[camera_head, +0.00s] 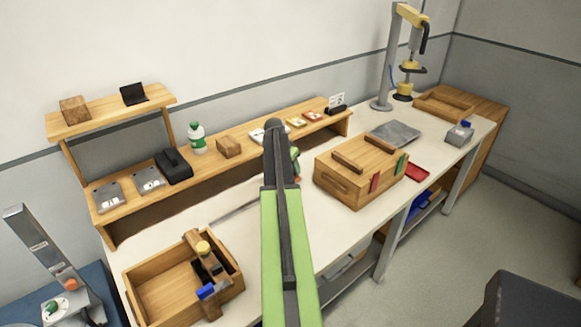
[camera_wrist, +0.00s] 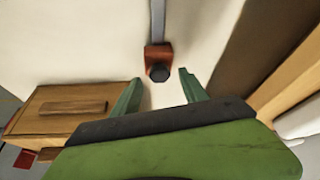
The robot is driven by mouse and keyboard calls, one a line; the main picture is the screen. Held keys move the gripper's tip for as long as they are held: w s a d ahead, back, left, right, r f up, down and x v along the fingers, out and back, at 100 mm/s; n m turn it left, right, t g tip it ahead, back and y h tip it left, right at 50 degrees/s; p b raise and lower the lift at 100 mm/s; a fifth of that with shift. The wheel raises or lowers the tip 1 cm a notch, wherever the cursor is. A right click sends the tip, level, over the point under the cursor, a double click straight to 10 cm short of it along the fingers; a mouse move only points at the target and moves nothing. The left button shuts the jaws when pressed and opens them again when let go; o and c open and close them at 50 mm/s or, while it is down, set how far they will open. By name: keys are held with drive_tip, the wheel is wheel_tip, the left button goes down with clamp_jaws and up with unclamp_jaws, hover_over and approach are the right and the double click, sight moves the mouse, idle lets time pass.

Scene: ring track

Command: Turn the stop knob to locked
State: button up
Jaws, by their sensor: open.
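The stop knob (camera_wrist: 159,73) is a dark round knob on a reddish-brown block (camera_wrist: 157,53) at the end of a grey rail (camera_wrist: 158,20), in the wrist view. My gripper (camera_wrist: 160,77) is open, with one green finger on either side of the knob in the picture. I see no contact, and the gap in depth is unclear. In the head view the rail (camera_head: 235,209) lies on the white bench and runs behind my arm. Only a little green of my gripper (camera_head: 295,158) shows past the arm there, and the knob itself is hidden.
A wooden box with handles (camera_head: 345,185) stands right of my arm. An open wooden tray (camera_head: 150,295) with tools sits at the front left. A long wooden shelf (camera_head: 245,128) with small items runs along the back. Bare bench top lies around the rail.

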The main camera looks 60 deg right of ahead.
drive_tip(key=p+v, duration=1.3)
drive_tip(key=v, duration=0.2)
drive_tip(key=shift+a+r, duration=0.2)
drive_tip(key=shift+r, duration=0.1)
drive_tip(key=w+a+f+n+y+b, duration=0.1)
drive_tip(key=w+a+f+n, duration=0.2)
drive_tip(key=a, duration=0.8)
drive_tip(key=w+a+n+t+b, duration=0.1)
drive_tip(key=w+a+n, duration=0.3)
drive_tip(key=a, duration=0.7)
drive_tip(key=w+a+f+n+y+b, duration=0.15)
drive_tip(key=w+a, duration=0.35)
drive_tip(key=a, duration=0.6)
drive_tip(key=s+a+f+n+y+b, duration=0.1)
drive_tip(key=a+n, duration=0.4)
drive_tip(key=a, duration=0.9)
drive_tip(key=s+a+f+n+y+b, duration=0.1)
drive_tip(key=a+n, duration=0.4)
drive_tip(key=a, duration=1)
drive_tip(key=s+f, duration=0.1)
drive_tip(key=s, duration=0.1)
drive_tip(key=shift+s+a+f+g+b, duration=0.3)
drive_tip(key=shift+s+f, duration=0.1)
